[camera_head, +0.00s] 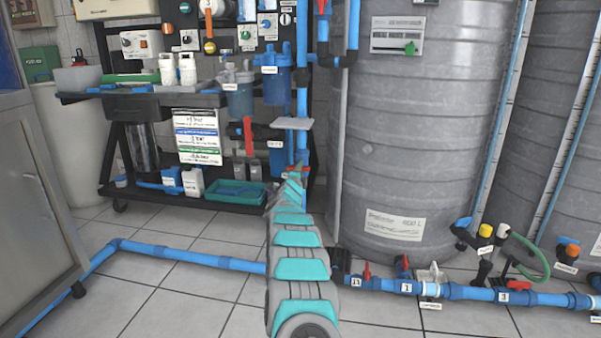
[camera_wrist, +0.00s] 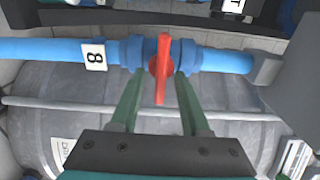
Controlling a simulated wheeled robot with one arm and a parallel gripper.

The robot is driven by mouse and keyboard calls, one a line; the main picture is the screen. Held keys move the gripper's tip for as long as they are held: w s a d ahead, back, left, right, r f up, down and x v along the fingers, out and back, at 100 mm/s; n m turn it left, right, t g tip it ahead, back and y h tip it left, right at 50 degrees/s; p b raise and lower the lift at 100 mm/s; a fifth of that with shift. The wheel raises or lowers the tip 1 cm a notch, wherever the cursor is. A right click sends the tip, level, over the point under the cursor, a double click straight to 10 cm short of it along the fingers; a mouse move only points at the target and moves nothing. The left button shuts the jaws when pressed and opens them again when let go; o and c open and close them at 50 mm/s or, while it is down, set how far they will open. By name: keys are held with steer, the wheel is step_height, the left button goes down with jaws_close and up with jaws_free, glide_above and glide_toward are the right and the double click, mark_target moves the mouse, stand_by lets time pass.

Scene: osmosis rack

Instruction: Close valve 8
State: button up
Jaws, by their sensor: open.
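In the wrist view, a blue pipe (camera_wrist: 40,50) runs across the picture with a white label reading 8 (camera_wrist: 95,56). To the right of the label is a valve with a red handle (camera_wrist: 163,65), which points across the pipe. My gripper (camera_wrist: 159,78) is open, with one green finger on each side of the handle. The fingertips reach the pipe fittings in the picture; whether they touch the handle or pipe I cannot tell. In the head view my arm reaches toward the rack, and I cannot make out valve 8 or the gripper's fingers clearly.
In the head view, a large grey tank (camera_head: 420,130) stands right of my arm. The black rack (camera_head: 150,100) carries blue filter housings (camera_head: 276,85) and a green tray (camera_head: 236,193). A blue floor pipe (camera_head: 190,258) with several labelled valves crosses the floor.

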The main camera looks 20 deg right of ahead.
steer(key=v, duration=0.7)
steer(key=shift+s+a, duration=0.25)
steer(key=shift+s, duration=0.05)
stand_by(0.3)
stand_by(0.4)
